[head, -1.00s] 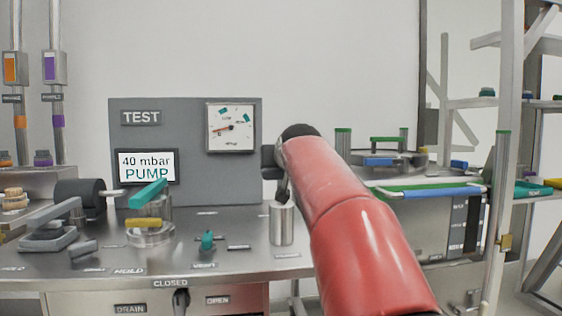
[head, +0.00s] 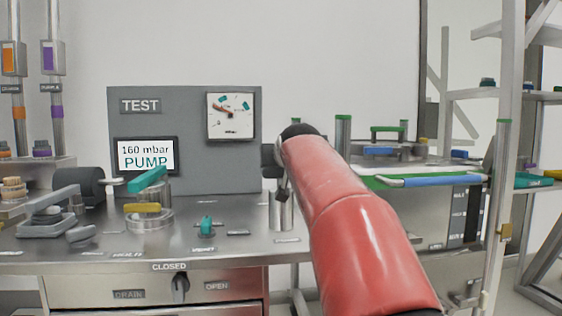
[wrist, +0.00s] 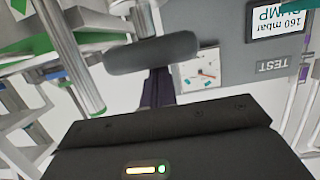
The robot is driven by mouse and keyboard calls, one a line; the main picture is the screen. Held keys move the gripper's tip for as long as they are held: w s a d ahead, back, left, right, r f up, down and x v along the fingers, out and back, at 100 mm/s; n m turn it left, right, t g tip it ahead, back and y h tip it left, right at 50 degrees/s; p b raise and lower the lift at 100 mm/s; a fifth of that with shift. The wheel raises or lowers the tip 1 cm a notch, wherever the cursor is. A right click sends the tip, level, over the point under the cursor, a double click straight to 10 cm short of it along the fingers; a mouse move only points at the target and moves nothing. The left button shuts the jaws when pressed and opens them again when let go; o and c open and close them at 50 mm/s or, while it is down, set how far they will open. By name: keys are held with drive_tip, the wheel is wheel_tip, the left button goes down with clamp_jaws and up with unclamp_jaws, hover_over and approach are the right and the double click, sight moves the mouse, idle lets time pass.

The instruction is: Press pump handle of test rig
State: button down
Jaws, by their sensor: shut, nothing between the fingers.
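The test rig's grey panel (head: 190,170) carries a screen (head: 147,155) reading "160 mbar PUMP" and a round-scale gauge (head: 230,116). The pump's metal cylinder (head: 281,212) stands on the bench at the panel's right, partly behind my red arm. A dark block, apparently the end of the pump handle (head: 268,160), shows left of my arm's end. In the wrist view the handle looks like a dark rounded bar (wrist: 150,53) across the front of my gripper (wrist: 158,85). The gripper is shut, with its tips at or behind the bar; contact is unclear. The head view hides it.
A teal lever (head: 148,180) over a clear round cup and a small teal knob (head: 206,225) stand left of the pump. A drain knob (head: 180,289) points at CLOSED. A blue-handled rail (head: 430,181) and metal shelf posts stand to the right.

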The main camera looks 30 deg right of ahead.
wheel_tip(320, 180, up, 3)
drive_tip(key=shift+f+p, duration=0.2)
drive_tip(key=shift+p, duration=0.55)
drive_tip(key=b+v, duration=0.2)
drive_tip(key=v, duration=0.8)
drive_tip(key=shift+f, duration=0.2)
drive_tip(key=r, duration=0.2)
drive_tip(key=r+p, duration=0.1)
drive_tip(key=r, duration=0.2)
drive_tip(key=shift+s+d+r, duration=0.2)
drive_tip(key=shift+d+r, duration=0.05)
drive_tip(key=shift+p, duration=0.3)
